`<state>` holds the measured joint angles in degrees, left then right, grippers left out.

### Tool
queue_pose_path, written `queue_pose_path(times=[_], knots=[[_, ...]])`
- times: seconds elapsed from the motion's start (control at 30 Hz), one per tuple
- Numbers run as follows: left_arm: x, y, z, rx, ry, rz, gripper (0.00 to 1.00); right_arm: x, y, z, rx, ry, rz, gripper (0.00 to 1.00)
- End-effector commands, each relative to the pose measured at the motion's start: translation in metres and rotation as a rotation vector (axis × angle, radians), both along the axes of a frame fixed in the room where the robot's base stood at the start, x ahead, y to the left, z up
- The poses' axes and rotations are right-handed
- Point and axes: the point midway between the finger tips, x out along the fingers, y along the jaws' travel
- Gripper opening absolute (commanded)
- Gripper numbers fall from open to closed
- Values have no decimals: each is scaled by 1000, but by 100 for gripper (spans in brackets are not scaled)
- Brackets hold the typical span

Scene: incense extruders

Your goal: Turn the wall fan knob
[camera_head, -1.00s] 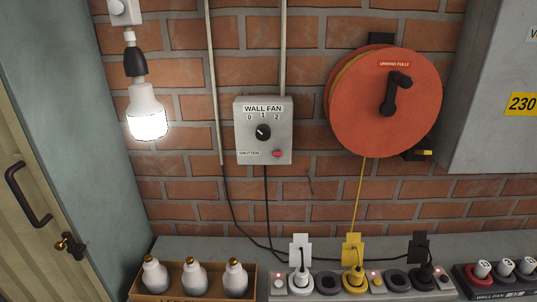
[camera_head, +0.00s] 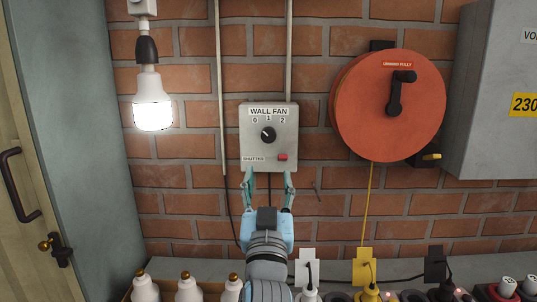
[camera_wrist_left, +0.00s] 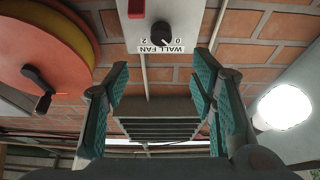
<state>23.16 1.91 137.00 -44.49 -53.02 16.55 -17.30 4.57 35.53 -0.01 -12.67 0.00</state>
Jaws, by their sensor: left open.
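The wall fan knob (camera_head: 268,135) is a small black dial on a grey wall box (camera_head: 250,148) marked WALL FAN, 0, 1 and 2. Its white mark points to the upper left, towards 0. The knob also shows upside down at the top of the left wrist view (camera_wrist_left: 162,34). My left gripper (camera_head: 268,177) is open and empty, its fingers pointing up at the lower edge of the box, below the knob and not touching it. In the wrist view its fingers (camera_wrist_left: 162,68) stand wide apart. My right gripper is not in view.
A red button (camera_head: 282,157) sits low on the box. A lit bulb (camera_head: 153,108) hangs left, and an orange cable reel (camera_head: 375,115) is at the right. Bulbs, plugs and cords line the shelf below. A grey cabinet (camera_head: 490,90) stands far right.

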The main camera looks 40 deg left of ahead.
Motion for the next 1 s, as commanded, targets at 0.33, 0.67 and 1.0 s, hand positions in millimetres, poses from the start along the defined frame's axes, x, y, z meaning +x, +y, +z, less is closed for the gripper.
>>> queue_pose_path(times=[0.33,0.67,1.0], knots=[[68,54,36,0,5,5,51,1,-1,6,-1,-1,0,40],[98,76,49,-3,7,1,51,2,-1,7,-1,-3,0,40],[98,75,49,-2,7,1,29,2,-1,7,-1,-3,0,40]])
